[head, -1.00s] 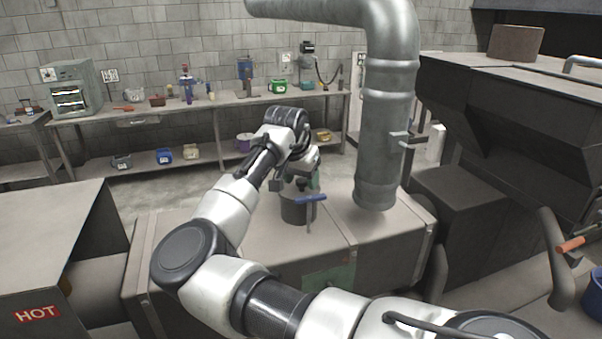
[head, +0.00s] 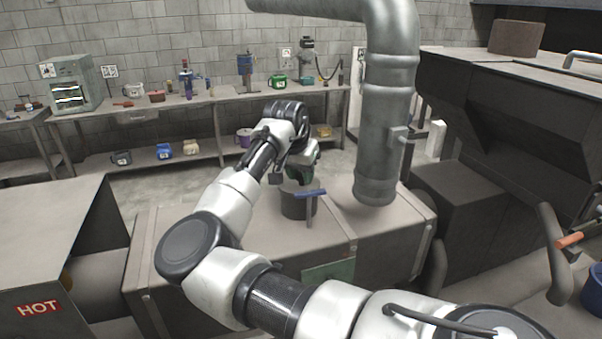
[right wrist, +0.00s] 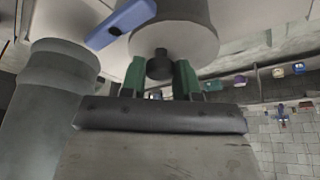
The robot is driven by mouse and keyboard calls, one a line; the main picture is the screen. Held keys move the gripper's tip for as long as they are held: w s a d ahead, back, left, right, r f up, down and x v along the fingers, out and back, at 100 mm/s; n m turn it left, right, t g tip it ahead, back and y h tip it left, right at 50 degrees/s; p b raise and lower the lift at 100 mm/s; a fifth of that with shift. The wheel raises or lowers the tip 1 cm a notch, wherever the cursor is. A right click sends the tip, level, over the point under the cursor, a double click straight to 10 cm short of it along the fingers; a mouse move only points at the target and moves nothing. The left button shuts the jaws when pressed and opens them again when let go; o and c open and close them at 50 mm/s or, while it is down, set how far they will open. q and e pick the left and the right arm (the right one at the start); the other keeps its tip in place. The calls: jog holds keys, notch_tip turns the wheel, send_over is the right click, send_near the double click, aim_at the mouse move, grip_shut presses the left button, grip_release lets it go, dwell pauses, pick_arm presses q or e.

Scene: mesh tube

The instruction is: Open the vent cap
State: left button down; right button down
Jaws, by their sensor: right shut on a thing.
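The vent is a short dark grey cylinder (head: 293,207) standing on the beige box, with a blue-handled lever (head: 311,194) at its front. In the right wrist view the pale round cap (right wrist: 196,45) has a black knob (right wrist: 159,65) at its centre; the blue lever handle (right wrist: 121,23) is beside it. My right gripper (head: 303,178) is over the vent, its green fingers (right wrist: 160,80) on either side of the knob and shut on it. I cannot tell whether the cap is seated or raised. My left gripper is out of view.
A large grey duct (head: 388,130) rises just right of the vent. The beige box top (head: 245,228) is clear around it. A workbench (head: 225,97) with tools stands at the back wall. A box marked HOT (head: 40,309) is at the left, dark machinery (head: 520,130) at the right.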

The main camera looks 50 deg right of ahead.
jog(key=w+r+g, duration=0.1)
jog(key=w+d+r+g+y, duration=0.1)
jog(key=g, duration=0.1)
jog(key=shift+d+r+n+y, duration=0.1)
jog(key=shift+r+n+y, duration=0.15)
jog(key=shift+n+y, duration=0.05)
jog(key=shift+w+d+r+g+y, duration=0.2)
jog(key=shift+w+r+g+y, duration=0.15)
jog(key=shift+g, duration=0.25)
jog(key=shift+w+d+r+g+y, duration=0.25)
jog(key=shift+w+g, duration=0.15)
jog(key=shift+g, duration=0.2)
jog(key=shift+w+r, duration=0.1)
jog(key=shift+w, duration=0.1)
jog(key=c, duration=0.8)
grip_release()
jog(key=shift+d, duration=0.1)
